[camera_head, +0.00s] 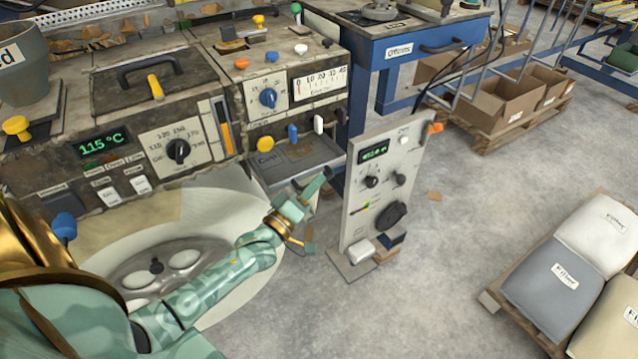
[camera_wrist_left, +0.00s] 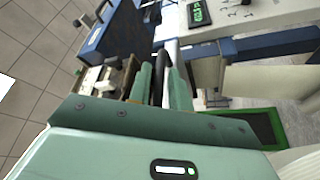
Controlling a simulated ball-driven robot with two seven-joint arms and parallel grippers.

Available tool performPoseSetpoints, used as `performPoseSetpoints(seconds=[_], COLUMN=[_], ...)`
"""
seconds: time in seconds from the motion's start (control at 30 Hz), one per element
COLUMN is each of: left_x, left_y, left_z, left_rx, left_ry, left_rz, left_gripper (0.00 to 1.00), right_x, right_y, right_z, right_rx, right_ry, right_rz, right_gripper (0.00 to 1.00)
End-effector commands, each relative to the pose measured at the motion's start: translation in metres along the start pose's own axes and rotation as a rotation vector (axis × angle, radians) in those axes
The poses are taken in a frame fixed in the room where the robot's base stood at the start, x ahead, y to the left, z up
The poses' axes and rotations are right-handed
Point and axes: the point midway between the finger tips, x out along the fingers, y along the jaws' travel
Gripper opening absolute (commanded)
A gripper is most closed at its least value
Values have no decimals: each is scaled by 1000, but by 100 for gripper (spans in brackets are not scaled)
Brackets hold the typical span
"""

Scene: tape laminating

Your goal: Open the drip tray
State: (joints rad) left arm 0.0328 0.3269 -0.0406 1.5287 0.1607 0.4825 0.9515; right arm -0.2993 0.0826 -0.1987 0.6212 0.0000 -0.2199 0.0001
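The drip tray (camera_head: 290,160) is a grey metal tray in the machine front, under a row of yellow, blue and white valve knobs. It looks pushed in. My left gripper (camera_head: 314,186) reaches from the lower left to the tray's front right side; contact cannot be told. In the left wrist view its two green fingers (camera_wrist_left: 159,78) stand slightly apart, with a dark strip showing in the gap. That strip may be a handle or background; I cannot tell. My right gripper is in neither view.
A grey control panel (camera_head: 383,185) on a stand is close right of my left gripper. A blue workbench (camera_head: 400,50) stands behind it. Cardboard boxes (camera_head: 510,100) and a pallet of filler sacks (camera_head: 560,285) are farther right. Open concrete floor lies between.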

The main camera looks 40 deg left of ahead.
Motion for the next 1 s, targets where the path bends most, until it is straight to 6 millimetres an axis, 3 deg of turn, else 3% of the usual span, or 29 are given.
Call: performPoseSetpoints(seconds=[0.17,0.43,0.47,0.53,0.83,1.0], left_x=[15,17,17,17,15,6], left_y=[-1,0,0,0,4,21], left_z=[1,0,0,0,5,24], left_rx=[1,1,1,1,-1,-5], left_ry=[-1,-1,-1,-1,-1,0], left_rz=[-1,-2,-2,-2,-1,-2], left_gripper=[20,20,17,0,0,0], right_x=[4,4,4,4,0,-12], right_y=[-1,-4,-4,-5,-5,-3], right_z=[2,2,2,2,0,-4], right_rx=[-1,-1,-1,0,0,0], right_ry=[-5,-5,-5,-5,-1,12], right_rz=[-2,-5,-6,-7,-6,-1], right_gripper=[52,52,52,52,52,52])
